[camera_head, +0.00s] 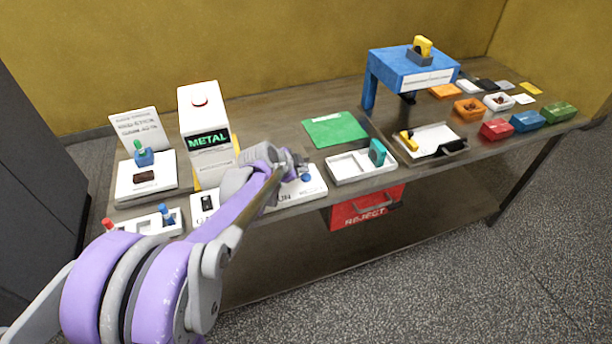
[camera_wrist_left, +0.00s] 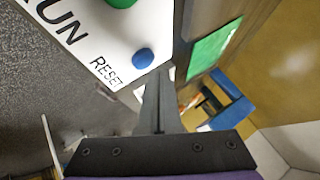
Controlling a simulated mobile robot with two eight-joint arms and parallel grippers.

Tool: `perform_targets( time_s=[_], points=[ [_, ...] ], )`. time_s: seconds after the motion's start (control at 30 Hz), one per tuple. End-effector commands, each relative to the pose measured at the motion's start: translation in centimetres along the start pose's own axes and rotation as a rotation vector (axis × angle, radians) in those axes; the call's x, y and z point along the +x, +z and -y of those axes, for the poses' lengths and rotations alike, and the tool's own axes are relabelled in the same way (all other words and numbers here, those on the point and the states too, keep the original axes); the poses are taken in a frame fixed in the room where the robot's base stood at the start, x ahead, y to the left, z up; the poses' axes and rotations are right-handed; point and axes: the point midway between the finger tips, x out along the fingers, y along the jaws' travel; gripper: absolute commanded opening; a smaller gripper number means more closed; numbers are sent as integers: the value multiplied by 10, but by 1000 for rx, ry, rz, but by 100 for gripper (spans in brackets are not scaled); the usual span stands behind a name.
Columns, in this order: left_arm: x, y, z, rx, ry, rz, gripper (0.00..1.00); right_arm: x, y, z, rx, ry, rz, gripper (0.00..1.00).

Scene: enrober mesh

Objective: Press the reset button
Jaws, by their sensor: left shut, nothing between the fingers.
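The blue round reset button (camera_wrist_left: 143,58) sits on a white panel (camera_wrist_left: 92,40) beside the printed word RESET in the left wrist view. A green button (camera_wrist_left: 120,3) is cut off at the top edge there. My left gripper (camera_wrist_left: 163,76) is shut and empty, its tips close beside the blue button. I cannot tell whether they touch it. In the head view the blue button (camera_head: 306,178) shows just below my left gripper (camera_head: 300,164), and my arm hides much of the panel (camera_head: 315,188). My right gripper is not in view.
A white machine (camera_head: 203,120) reading METAL stands behind my arm. Right of the panel are a white divided tray (camera_head: 347,167), a green mat (camera_head: 335,129) and a blue stand (camera_head: 412,70). A red REJECT bin (camera_head: 366,209) hangs below the table's front edge.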

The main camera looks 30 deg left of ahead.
Motion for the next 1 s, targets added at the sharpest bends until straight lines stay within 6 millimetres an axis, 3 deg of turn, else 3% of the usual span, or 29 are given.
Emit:
perform_targets(
  time_s=[1.0],
  points=[
    [6,5,-5,0,0,0,0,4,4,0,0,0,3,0]
  ],
)
